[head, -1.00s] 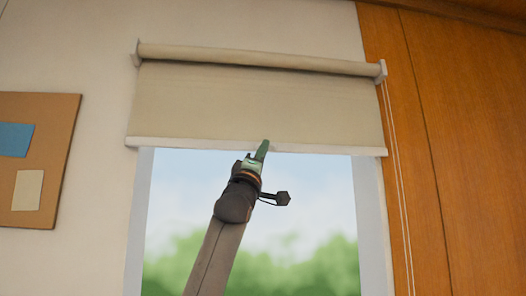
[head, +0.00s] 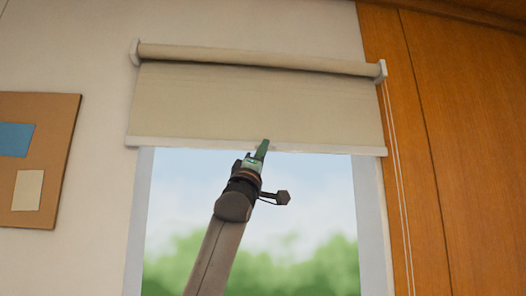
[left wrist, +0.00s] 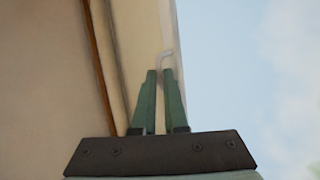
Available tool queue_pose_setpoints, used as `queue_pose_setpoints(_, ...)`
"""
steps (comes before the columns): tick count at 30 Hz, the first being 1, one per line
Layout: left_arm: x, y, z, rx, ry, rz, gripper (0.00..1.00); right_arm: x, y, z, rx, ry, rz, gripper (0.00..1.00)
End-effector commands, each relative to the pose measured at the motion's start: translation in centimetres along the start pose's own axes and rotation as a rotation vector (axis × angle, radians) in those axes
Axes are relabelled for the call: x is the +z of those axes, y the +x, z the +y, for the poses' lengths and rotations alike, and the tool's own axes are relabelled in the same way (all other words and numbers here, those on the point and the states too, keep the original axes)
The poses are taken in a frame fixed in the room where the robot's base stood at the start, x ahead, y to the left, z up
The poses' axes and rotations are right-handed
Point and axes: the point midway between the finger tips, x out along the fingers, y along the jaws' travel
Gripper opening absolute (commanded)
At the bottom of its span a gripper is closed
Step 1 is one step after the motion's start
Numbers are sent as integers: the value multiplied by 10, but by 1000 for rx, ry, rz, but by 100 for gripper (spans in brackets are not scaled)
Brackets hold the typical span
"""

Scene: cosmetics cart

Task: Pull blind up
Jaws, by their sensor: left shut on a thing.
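The beige roller blind (head: 260,103) hangs from its roller at the top of the window and covers the upper part of it. Its pale bottom bar (head: 330,150) runs level across the window. My left gripper (head: 263,146) reaches up from below to the middle of this bar. In the left wrist view, the green fingers of my left gripper (left wrist: 159,76) are close together, shut on a small pale pull tab (left wrist: 166,58) at the blind's lower edge (left wrist: 155,25). Most of the tab is hidden between the fingertips. My right gripper is in neither view.
A thin looped cord (head: 396,180) hangs at the window's right side, in front of the wooden panel (head: 455,150). A cork board (head: 58,165) with two papers is on the wall at left. The window glass (head: 310,215) below the blind is clear.

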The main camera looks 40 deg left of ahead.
Motion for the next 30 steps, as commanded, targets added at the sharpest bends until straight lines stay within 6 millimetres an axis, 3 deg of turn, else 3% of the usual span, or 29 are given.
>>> queue_pose_setpoints(18, -17, 51, 39, -2, -4, -9, 0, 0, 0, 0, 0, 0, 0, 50)
queue_pose_setpoints(30, -25, 62, 51, -2, 1, -1, 0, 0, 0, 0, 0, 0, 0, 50)
